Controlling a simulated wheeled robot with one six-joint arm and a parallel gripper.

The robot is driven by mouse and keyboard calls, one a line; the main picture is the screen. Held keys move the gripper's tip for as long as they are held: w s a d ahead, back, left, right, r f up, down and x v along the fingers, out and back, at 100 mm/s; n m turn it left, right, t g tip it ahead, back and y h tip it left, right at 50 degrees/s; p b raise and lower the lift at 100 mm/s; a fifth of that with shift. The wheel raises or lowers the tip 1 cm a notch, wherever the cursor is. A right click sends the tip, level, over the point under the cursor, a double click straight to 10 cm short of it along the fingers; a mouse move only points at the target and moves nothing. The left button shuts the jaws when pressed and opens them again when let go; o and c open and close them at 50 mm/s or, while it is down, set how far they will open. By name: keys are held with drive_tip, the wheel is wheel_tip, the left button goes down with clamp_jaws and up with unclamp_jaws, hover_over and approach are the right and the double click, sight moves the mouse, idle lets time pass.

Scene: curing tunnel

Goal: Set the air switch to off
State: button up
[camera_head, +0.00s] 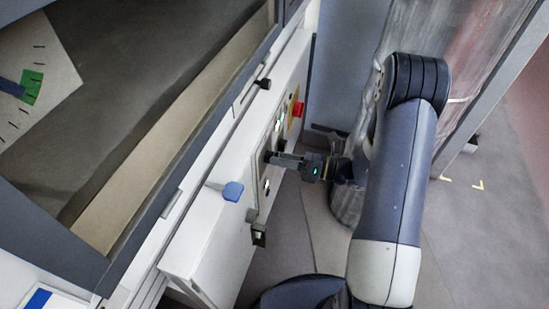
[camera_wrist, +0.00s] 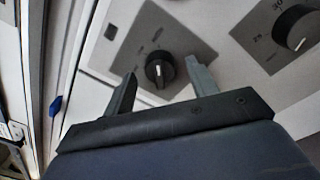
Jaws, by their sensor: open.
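In the wrist view a black rotary knob (camera_wrist: 159,68) with a pale pointer line sits on a grey plate (camera_wrist: 150,30). The pointer points roughly down in the picture. Small marks on the plate are too blurred to read, so I cannot tell for certain that this is the air switch. My gripper (camera_wrist: 161,72) is open, with one finger on each side of the knob; I cannot tell whether they touch it. In the head view my gripper (camera_head: 272,158) reaches left to the control panel (camera_head: 257,205), and its fingers hide the knob there.
A second black knob (camera_wrist: 296,27) on a numbered grey plate is at the wrist view's upper right. In the head view a blue handle (camera_head: 232,190) juts out left of my gripper, and a red button (camera_head: 298,109) sits further up the panel.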

drive_tip(key=shift+s+a, duration=0.15)
drive_tip(key=shift+a, duration=0.7)
drive_tip(key=shift+w+d, duration=0.15)
drive_tip(key=shift+w, duration=0.05)
drive_tip(key=shift+c, duration=0.2)
drive_tip(key=shift+w+d, duration=0.1)
drive_tip(key=shift+c, duration=1.4)
drive_tip(key=c, duration=0.6)
